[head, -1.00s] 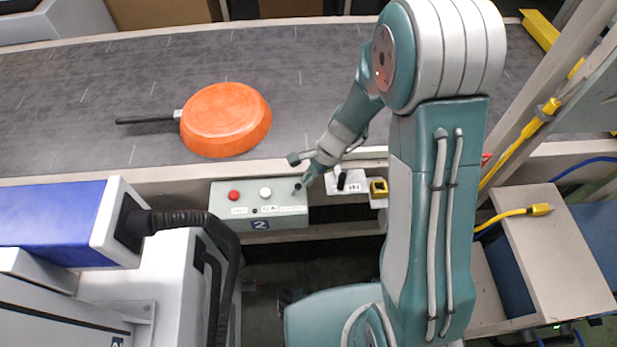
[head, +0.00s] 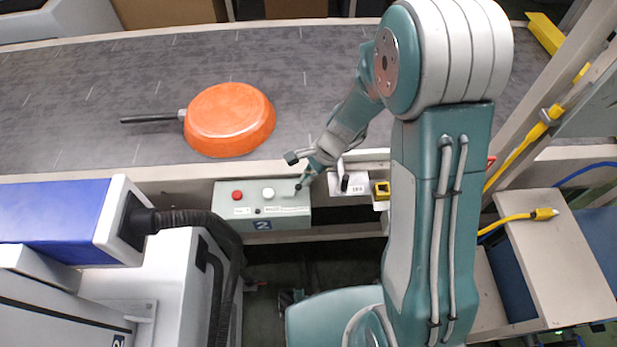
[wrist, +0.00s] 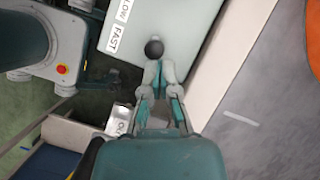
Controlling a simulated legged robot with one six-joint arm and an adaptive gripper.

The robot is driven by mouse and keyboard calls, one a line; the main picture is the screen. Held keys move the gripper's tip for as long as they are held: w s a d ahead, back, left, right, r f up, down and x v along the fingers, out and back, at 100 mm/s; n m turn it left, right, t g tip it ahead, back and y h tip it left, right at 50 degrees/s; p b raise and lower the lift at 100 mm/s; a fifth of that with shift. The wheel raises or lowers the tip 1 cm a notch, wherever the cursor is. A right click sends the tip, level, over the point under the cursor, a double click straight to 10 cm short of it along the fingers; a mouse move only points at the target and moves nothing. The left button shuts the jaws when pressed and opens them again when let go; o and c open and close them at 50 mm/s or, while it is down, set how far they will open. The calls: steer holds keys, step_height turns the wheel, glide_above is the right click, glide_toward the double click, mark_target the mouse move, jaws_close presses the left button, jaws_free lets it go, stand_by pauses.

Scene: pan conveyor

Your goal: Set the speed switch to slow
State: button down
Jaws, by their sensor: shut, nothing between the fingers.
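The pale control box (head: 290,222) is in front of the conveyor in the head view. The speed switch is a black round knob (wrist: 154,50) near the box's edge in the wrist view. Beside it, the box carries a white label reading FAST (wrist: 116,36), with a cut-off "LOW" further along. My gripper (wrist: 156,72) is shut and empty, its fingertips right at the knob; I cannot tell whether they touch it. In the head view my gripper (head: 302,183) is over the right end of the box and largely hides the knob. The switch's setting is unclear.
A red button (head: 237,195) and a white button (head: 268,194) are on the same box. An orange pan (head: 230,120) lies on the grey conveyor belt (head: 60,110). A small plate with a black switch (head: 345,183) and a yellow-framed part (head: 382,190) are just right of my gripper.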

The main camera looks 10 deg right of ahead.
steer(key=shift+a+r, duration=0.3)
steer(key=shift+a, duration=0.55)
steer(key=shift+r, duration=0.1)
steer(key=shift+r, duration=0.7)
steer(key=shift+d, duration=0.1)
steer(key=shift+w+d+r, duration=0.2)
step_height(320, 180, up, 11)
steer(key=w, duration=0.2)
steer(key=shift+w+a+f, duration=0.15)
steer(key=shift+w+a, duration=0.2)
steer(key=shift+a, duration=0.05)
